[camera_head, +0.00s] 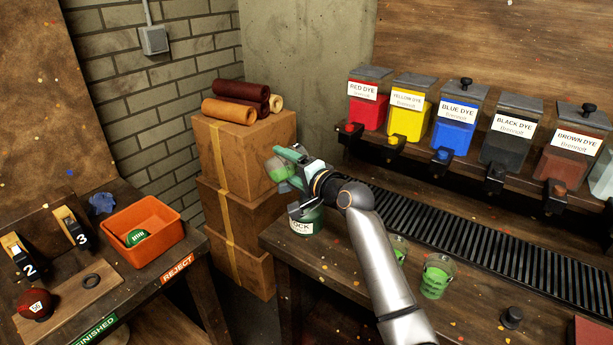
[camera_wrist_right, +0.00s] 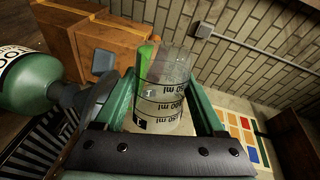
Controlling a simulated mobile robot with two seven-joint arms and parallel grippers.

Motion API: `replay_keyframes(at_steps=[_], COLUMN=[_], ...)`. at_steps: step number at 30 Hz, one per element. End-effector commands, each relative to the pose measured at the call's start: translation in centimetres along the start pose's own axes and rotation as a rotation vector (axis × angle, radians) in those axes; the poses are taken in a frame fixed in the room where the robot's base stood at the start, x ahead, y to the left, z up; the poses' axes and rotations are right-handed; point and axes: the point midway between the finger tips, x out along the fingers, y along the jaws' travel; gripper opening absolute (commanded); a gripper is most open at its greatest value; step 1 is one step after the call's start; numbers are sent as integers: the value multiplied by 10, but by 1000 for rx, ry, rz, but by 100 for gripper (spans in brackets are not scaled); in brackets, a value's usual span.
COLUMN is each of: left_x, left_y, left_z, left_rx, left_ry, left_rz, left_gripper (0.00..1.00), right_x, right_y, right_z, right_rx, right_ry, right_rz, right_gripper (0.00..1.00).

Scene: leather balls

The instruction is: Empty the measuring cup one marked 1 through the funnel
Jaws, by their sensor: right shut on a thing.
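My right gripper (camera_head: 287,172) is shut on a clear measuring cup (camera_wrist_right: 163,85) with black ml lines, held between its green fingers. The cup also shows in the head view (camera_head: 278,169), above the work table. It looks tipped onto its side, with a green patch along one side in the wrist view. The number on it is hard to read. Below the gripper stands a green bottle (camera_head: 305,222) with a white label, partly hidden by the arm. In the wrist view the bottle (camera_wrist_right: 28,82) has a dark grey piece at its neck, probably the funnel (camera_wrist_right: 85,98). My left gripper is not in view.
Two more cups with green in them stand on the table, one in front (camera_head: 436,275), one behind (camera_head: 400,248). A dye dispenser rack (camera_head: 480,170) is at the back, stacked cardboard boxes (camera_head: 240,150) behind the gripper, and an orange reject bin (camera_head: 165,250) at left.

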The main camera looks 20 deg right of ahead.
Motion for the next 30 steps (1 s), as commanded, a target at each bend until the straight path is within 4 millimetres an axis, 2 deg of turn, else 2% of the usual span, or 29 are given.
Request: replay_keyframes(at_steps=[30], left_x=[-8], left_y=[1], left_z=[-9], left_rx=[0], left_ry=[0], left_rz=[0], left_gripper=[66], right_x=[0], right_y=[-4], right_z=[-2], right_rx=[71], right_ry=[-9], right_rz=[-1], right_gripper=[10])
